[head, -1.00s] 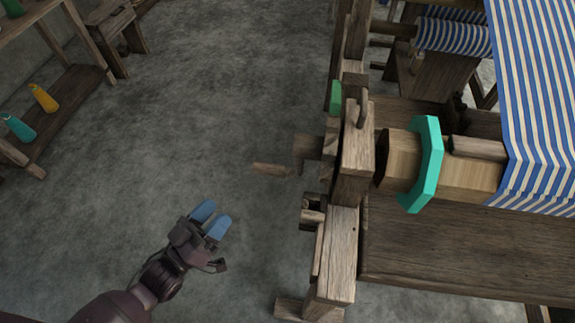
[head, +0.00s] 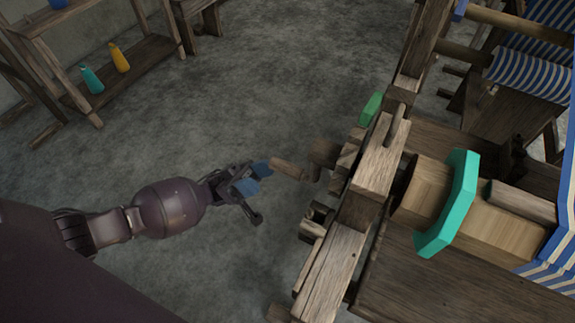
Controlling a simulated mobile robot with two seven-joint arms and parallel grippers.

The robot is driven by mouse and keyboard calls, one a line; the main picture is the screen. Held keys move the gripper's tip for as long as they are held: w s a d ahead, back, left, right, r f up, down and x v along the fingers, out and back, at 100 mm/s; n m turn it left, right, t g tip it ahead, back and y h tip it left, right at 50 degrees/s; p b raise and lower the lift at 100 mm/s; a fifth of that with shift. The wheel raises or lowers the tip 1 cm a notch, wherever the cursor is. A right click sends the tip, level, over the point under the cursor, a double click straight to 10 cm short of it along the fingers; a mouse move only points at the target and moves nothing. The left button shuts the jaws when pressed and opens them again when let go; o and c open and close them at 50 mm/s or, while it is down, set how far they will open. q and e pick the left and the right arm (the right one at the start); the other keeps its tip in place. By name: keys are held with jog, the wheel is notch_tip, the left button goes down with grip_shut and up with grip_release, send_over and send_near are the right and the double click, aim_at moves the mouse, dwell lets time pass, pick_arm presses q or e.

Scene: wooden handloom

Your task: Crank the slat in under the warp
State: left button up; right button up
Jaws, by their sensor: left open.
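The crank's wooden handle (head: 288,168) sticks out leftward from the loom's side, next to a dark crank block (head: 322,152). My left gripper (head: 254,178) is open, its blue fingertips just left of the handle's free end. One fingertip shows very close to that end; I cannot tell whether they touch. The wooden roller (head: 424,194) carries a teal angular collar (head: 452,205). A wooden slat (head: 522,202) lies along the roller, right of the collar. Its right end meets the blue-and-white striped warp (head: 560,245). My right gripper is not in view.
The loom's wooden side frame (head: 380,155) stands right of the crank, with a green block (head: 371,109) on it. A shelf (head: 135,65) with a teal bottle (head: 92,80) and a yellow bottle (head: 119,58) stands at upper left. The grey floor between is clear.

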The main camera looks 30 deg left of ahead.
aim_at(286, 169)
pick_arm(q)
jog(key=p+x, duration=0.1)
jog(key=x, duration=0.7)
jog(key=shift+d+r, duration=0.3)
grip_shut()
